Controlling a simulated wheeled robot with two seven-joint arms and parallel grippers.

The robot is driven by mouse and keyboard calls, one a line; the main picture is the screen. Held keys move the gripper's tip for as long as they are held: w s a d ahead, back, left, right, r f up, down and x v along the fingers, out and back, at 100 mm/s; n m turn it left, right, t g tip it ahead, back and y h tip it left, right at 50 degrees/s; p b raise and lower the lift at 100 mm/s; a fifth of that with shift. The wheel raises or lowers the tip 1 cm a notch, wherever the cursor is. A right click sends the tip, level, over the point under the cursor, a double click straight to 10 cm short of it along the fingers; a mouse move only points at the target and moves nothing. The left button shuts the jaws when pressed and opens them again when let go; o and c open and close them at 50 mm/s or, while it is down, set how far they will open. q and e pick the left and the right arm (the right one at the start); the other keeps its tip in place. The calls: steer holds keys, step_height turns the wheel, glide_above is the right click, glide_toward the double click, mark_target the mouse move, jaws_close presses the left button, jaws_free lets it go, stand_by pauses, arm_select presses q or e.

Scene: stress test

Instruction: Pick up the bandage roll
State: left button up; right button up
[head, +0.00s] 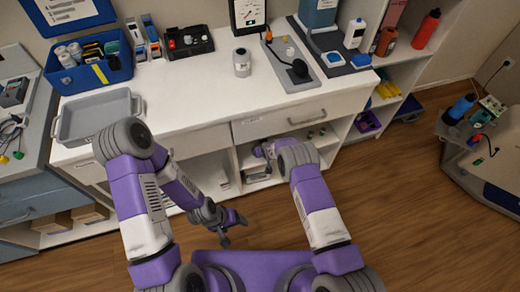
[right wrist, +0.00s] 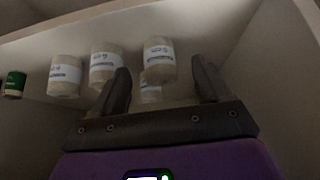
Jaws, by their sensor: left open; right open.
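Several beige bandage rolls with white printed labels show in the right wrist view, inside a dim shelf compartment. One bandage roll (right wrist: 159,50) is just ahead of my open right gripper (right wrist: 162,70), between the lines of its fingers. A third roll (right wrist: 104,60) is beside the left finger, and one more roll (right wrist: 65,74) is further left. Nothing is held. In the head view the right gripper is mostly hidden under the counter. My left gripper (head: 232,229) is open and empty above the floor.
A green-labelled item (right wrist: 14,84) is at the far left of the compartment. Compartment walls and a shelf board close in around the right gripper. Above is the white counter (head: 195,108) with a grey tray (head: 98,118) and a blue bin (head: 88,78). The wooden floor (head: 400,210) at right is clear.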

steer(key=shift+w+b+x, duration=0.15)
steer(key=shift+b+x, duration=0.85)
steer(key=shift+x, duration=0.3)
steer(key=shift+w+b+x, duration=0.15)
steer(key=shift+b+x, duration=0.8)
steer(key=shift+x, duration=0.35)
steer(key=shift+r, duration=0.25)
steer(key=c, duration=1)
steer(key=shift+r, duration=0.1)
steer(key=shift+c, duration=0.2)
